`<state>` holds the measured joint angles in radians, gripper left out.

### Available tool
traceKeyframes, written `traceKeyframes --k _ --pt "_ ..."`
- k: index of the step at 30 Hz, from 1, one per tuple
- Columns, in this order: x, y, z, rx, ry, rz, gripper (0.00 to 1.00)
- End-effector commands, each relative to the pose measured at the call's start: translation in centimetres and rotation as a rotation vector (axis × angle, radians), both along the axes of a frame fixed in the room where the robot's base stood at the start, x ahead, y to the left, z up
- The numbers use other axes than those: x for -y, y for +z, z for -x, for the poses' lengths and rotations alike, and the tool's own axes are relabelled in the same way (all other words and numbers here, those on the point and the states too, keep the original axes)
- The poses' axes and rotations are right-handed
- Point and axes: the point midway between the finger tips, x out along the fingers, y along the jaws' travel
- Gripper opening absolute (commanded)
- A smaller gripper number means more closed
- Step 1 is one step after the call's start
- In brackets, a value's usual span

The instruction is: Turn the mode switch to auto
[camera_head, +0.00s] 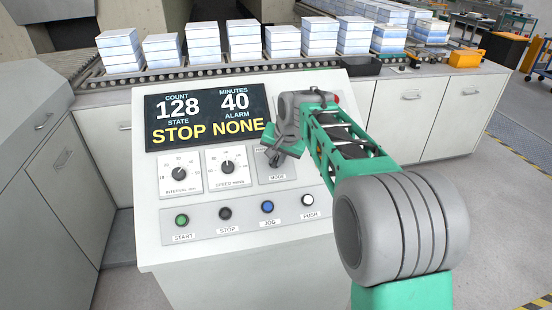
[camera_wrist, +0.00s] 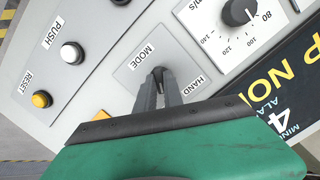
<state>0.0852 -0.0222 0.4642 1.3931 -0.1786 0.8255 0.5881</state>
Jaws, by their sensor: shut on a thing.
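The mode switch (camera_wrist: 158,71) is a small dark knob on a grey plate labelled MODE, and only its tip shows in the wrist view. My gripper (camera_wrist: 160,92) is shut on it, with both fingers close against its sides. The word HAND is readable at the right of the plate; any opposite label is hidden by my gripper. In the head view my gripper (camera_head: 277,154) covers the switch, and the lower part of the mode plate (camera_head: 277,179) shows below it. I cannot tell exactly which way the knob points.
The display (camera_head: 207,117) reads STOP and NONE. Two dials, interval (camera_head: 179,174) and speed (camera_head: 227,167), are left of the plate. START (camera_head: 182,220), STOP (camera_head: 225,214), JOG (camera_head: 267,207) and PUSH (camera_head: 307,200) buttons sit below. A yellow RESET button (camera_wrist: 41,99) is near.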

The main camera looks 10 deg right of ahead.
Motion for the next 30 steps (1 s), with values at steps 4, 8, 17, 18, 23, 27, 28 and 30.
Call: traceKeyframes --k 4,8,17,18,23,27,28,30 --pt "0.0 0.0 0.0 0.001 -0.002 -0.001 0.00" --pt "0.0 0.0 0.0 0.001 -0.002 -0.001 0.00" --pt "0.0 0.0 0.0 0.001 -0.001 0.000 0.34" --pt "0.0 0.0 0.0 0.001 -0.001 0.000 0.34" --pt "0.0 0.0 0.0 0.001 -0.001 0.000 0.34" --pt "0.1 0.9 0.4 0.004 -0.001 -0.001 0.34" --pt "0.1 1.4 0.6 0.004 -0.001 0.000 0.34" --pt "0.3 2.6 1.3 0.005 -0.003 0.000 0.34"
